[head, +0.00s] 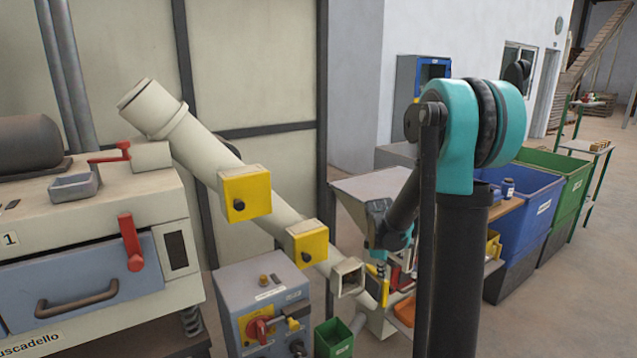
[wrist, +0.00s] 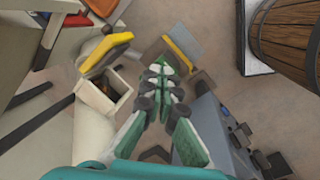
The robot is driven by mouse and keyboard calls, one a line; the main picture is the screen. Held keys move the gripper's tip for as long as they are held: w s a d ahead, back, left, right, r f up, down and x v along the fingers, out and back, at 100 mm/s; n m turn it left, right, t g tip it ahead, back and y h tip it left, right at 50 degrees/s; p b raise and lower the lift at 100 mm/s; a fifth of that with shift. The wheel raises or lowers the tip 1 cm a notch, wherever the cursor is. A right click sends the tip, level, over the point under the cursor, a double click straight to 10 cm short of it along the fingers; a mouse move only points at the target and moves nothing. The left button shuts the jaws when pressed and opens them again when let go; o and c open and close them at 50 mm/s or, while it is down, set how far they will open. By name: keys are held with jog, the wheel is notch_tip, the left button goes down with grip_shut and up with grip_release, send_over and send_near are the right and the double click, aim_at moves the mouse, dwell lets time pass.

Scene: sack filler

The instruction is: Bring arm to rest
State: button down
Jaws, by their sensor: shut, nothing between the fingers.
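My arm stands at the right of the head view, with a dark upright link and a teal joint. Its far end reaches down behind it, next to the sack filler's chute. My gripper (wrist: 161,68) shows in the wrist view with its green and grey fingers closed together. Nothing is between the fingers. They point out over the floor, apart from the pale square spout (wrist: 104,94) on the left. In the head view the fingers are too small and covered to make out clearly.
The pale chute pipe (head: 205,150) and a grey control box (head: 265,300) with knobs stand close by. A green bin (head: 333,338) is below. Blue (head: 530,205) and green bins stand at the right. A wooden barrel (wrist: 288,35) is at the wrist view's upper right.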

jog(key=s+a+m+t+y, duration=0.1)
jog(key=s+a+m+t, duration=0.1)
jog(key=s+m, duration=1)
jog(key=s, duration=1.1)
jog(key=shift+m+y, duration=0.4)
